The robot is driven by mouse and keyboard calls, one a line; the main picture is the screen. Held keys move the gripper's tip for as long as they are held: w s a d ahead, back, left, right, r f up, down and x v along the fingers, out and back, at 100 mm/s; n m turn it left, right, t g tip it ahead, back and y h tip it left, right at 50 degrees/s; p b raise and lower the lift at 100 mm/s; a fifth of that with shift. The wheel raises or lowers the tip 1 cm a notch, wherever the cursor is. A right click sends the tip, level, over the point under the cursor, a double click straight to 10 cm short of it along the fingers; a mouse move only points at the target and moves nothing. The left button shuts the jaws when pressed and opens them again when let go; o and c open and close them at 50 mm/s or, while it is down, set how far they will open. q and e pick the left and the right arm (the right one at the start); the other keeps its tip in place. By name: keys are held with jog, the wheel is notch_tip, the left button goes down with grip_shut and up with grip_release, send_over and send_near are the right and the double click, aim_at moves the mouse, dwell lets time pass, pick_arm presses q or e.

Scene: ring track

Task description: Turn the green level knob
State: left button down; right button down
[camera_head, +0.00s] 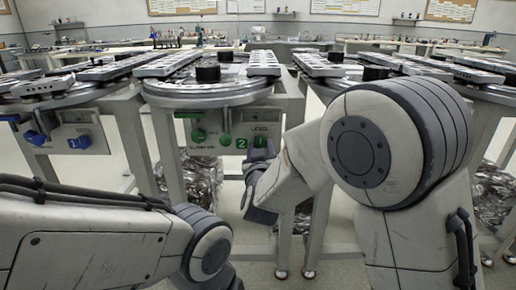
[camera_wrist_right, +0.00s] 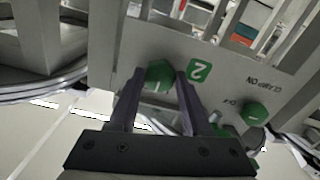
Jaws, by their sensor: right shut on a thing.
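The green level knob (camera_head: 260,141) is on the front panel under the middle round table, below the LEVEL label. It also shows in the right wrist view (camera_wrist_right: 158,73), with a pale line on its face. My right gripper (camera_head: 257,158) reaches up to it from below. In the right wrist view its two fingers (camera_wrist_right: 159,84) stand on either side of the knob, shut on it. My left arm enters at lower left; its gripper is out of view.
Left of the level knob are a green plate marked 2 (camera_head: 241,143) and another green knob (camera_head: 198,135) by the CLAMP label. A panel with a blue knob (camera_head: 35,137) is further left. Table legs stand below the panels.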

jog(key=shift+a, duration=0.1)
jog(key=m+b, duration=0.2)
jog(key=m, duration=0.2)
jog(key=shift+f+m, duration=0.15)
jog(key=shift+m, duration=0.15)
jog(key=m+b, duration=0.3)
jog(key=m, duration=0.1)
jog(key=shift+m, duration=0.3)
jog(key=m+b, duration=0.3)
jog(key=m, duration=0.1)
jog(key=shift+b, duration=0.3)
jog(key=shift+m+b, duration=1.3)
jog(key=shift+m, duration=0.8)
jog(key=shift+c, duration=1.7)
grip_release()
jog(key=shift+r, duration=0.2)
